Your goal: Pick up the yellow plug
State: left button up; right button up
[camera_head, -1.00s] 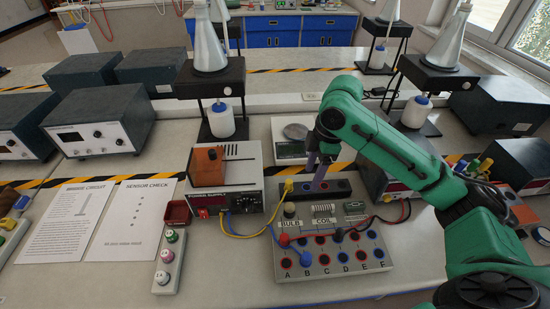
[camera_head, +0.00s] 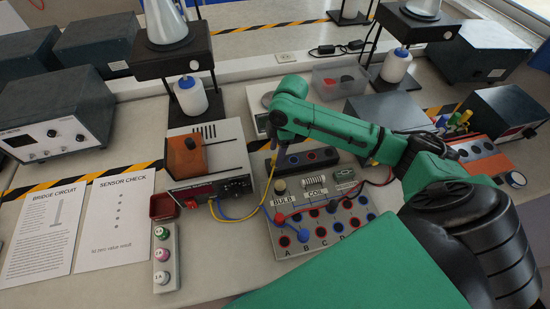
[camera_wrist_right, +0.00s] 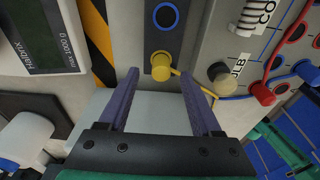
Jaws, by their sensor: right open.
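The yellow plug (camera_wrist_right: 161,66) shows in the right wrist view, at the end of a dark socket strip (camera_wrist_right: 170,38), with its yellow cable running off to the right. My right gripper (camera_wrist_right: 159,82) is open and empty, its two purple fingers pointing at the plug. The plug lies just beyond the fingertips, between their lines; I cannot tell whether they reach around it. In the head view my right gripper (camera_head: 281,152) is over the left end of the strip, and the plug itself is not clear there. My left gripper is not in view.
The socket board (camera_head: 322,235) carries red and blue plugs and cables. The power supply (camera_head: 212,165) with an orange block stands left of the strip. A scale (camera_wrist_right: 42,35) lies beside the gripper. Printed sheets (camera_head: 122,215) and a strip of coloured knobs lie at left.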

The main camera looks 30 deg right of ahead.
aim_at(275, 157)
notch_tip(275, 157, down, 3)
jog(key=shift+s+a+r, duration=0.1)
jog(key=shift+a, duration=0.05)
grip_shut()
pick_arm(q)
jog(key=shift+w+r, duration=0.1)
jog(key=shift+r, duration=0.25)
pick_arm(e)
jog(key=shift+r, duration=0.15)
jog(key=shift+r, duration=0.4)
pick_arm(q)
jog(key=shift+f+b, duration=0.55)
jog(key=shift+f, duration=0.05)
pick_arm(e)
notch_tip(275, 157, up, 19)
